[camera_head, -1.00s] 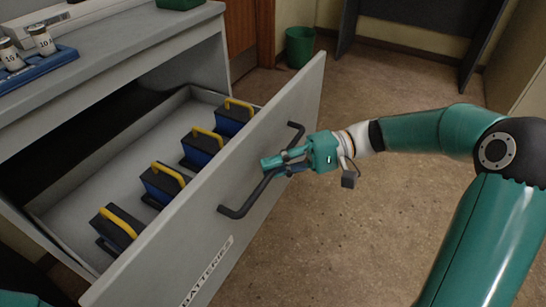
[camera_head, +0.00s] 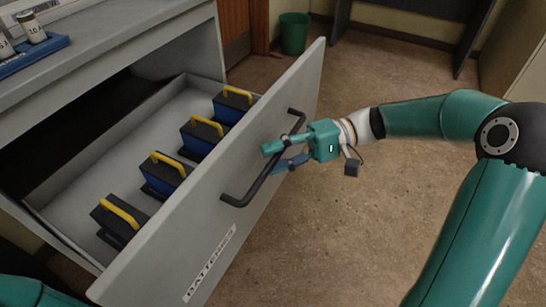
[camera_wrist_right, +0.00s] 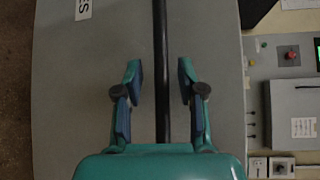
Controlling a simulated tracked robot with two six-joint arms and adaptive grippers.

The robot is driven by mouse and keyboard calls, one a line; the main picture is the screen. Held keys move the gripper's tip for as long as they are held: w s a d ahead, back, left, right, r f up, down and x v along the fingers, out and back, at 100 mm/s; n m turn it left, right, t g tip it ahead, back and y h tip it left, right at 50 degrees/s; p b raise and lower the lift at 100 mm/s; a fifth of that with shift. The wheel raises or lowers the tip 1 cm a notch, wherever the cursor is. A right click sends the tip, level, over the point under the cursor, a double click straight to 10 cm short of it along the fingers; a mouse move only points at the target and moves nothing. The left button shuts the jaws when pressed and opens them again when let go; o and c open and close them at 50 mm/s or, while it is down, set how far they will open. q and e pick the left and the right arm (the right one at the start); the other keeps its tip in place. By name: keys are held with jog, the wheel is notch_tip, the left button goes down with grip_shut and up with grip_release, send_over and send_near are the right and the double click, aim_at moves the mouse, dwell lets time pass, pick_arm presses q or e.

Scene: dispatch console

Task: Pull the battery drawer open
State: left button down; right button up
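The grey battery drawer (camera_head: 212,190) stands well out of the console, its front marked "BATTERIES". Its black bar handle (camera_head: 240,199) runs along the front. My right gripper (camera_head: 274,157) is at the handle with its fingers apart. In the right wrist view the handle (camera_wrist_right: 161,40) passes between the two open fingers, with a gap on each side. Inside the drawer stand several dark blue batteries (camera_head: 163,177) with yellow grips. My left gripper is not in view.
The grey console top (camera_head: 110,35) overhangs the drawer's back part. A blue rack (camera_head: 38,48) with small jars sits on it at the upper left. A green bin (camera_head: 294,34) stands on the floor behind. The brown floor right of the drawer is clear except for my arm.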

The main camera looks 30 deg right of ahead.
jog(key=s+d+r, duration=0.1)
jog(key=d, duration=1)
jog(key=shift+s+d+r, duration=0.25)
jog(key=shift+s+d, duration=0.05)
jog(key=shift+d, duration=0.05)
